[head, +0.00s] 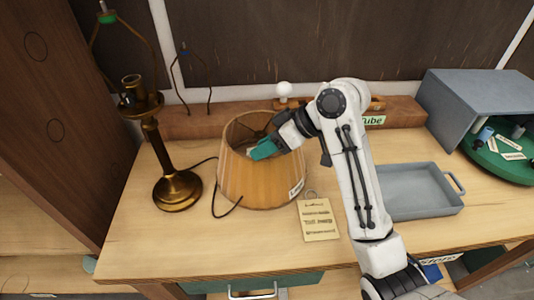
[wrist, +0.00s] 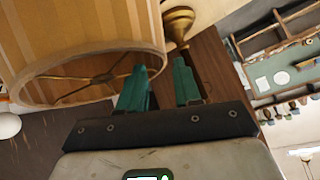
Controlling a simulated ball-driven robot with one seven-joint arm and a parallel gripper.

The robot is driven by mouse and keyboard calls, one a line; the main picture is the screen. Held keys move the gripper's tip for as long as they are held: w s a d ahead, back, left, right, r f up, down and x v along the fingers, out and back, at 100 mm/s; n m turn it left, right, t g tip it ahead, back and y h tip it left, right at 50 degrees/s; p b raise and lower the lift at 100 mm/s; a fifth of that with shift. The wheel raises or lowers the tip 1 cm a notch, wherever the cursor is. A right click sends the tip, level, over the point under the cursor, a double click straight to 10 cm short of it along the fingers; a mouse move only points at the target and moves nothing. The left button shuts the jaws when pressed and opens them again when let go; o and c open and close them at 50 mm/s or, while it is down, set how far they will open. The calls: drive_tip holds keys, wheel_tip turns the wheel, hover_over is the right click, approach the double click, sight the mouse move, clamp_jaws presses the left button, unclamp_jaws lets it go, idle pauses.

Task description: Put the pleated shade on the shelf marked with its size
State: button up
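The tan pleated shade (head: 262,182) stands on the bench, with a small white label (head: 297,188) low on its right side. It also fills the upper left of the wrist view (wrist: 85,35), where its rim and brass spider show. My gripper (head: 265,149) is at the shade's top opening, reaching over the rim from the right. In the wrist view its green fingers (wrist: 161,68) are apart, one overlapping the shade's opening and one beyond its edge. I cannot tell whether they touch the rim. No shelf size marking is readable.
A brass lamp (head: 177,188) stands left of the shade, with a dark cord between them. A printed card (head: 318,220) lies in front. A grey tray (head: 418,190) and a grey box with a green turntable (head: 490,160) are at right. A green drawer (head: 255,283) is below.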

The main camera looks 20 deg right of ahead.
sight(244, 157)
drive_tip(key=shift+p+x, duration=0.85)
drive_tip(key=shift+x, duration=2.65)
drive_tip(key=shift+s, duration=0.1)
clamp_jaws()
